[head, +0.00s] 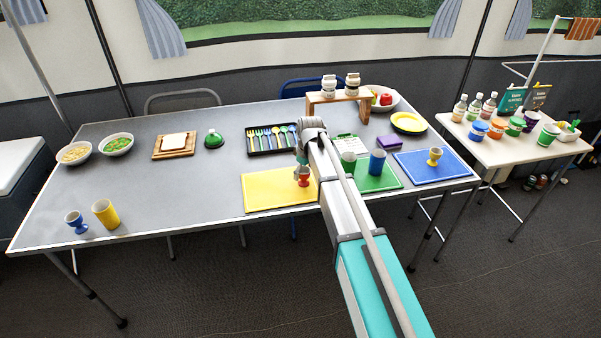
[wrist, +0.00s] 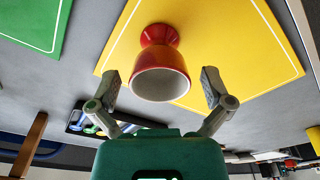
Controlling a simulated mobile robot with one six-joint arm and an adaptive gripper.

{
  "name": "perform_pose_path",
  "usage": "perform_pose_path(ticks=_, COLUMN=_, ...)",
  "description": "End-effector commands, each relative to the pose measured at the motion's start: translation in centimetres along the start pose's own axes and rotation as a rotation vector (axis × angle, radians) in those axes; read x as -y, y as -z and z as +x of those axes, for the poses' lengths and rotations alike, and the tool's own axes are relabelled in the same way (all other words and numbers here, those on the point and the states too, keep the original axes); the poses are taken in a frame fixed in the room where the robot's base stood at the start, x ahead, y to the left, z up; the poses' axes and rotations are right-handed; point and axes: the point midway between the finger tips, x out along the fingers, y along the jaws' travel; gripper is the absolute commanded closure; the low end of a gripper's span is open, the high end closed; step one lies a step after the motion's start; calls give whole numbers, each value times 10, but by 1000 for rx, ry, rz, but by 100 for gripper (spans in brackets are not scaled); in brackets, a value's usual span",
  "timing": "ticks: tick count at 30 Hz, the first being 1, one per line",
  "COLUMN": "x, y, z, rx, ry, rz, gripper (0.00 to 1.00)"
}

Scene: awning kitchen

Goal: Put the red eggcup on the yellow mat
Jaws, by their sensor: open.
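The red eggcup (head: 304,181) stands upright on the yellow mat (head: 263,190), close to the mat's right edge in the head view. In the wrist view the eggcup (wrist: 158,62) shows its pale inside, and its base is over the yellow mat (wrist: 240,60). My gripper (head: 301,160) is just above and behind the eggcup in the head view. In the wrist view my gripper's open fingers (wrist: 160,84) are spread to either side of the rim, with gaps showing. Nothing is gripped.
A green mat (head: 380,184) with a blue cup (head: 377,162) lies right of my arm. A blue mat (head: 445,172) holds a yellow eggcup (head: 434,156). A cutlery tray (head: 256,150) is behind the yellow mat.

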Motion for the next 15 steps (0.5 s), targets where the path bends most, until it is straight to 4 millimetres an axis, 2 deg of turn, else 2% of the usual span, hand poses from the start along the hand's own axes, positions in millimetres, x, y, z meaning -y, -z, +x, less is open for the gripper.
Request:
perform_pose_path(ticks=8, x=0, y=1, z=-10, rx=0, ry=0, rz=0, gripper=0)
perform_pose_path(ticks=15, x=0, y=1, z=-28, rx=0, ry=0, rz=0, gripper=0)
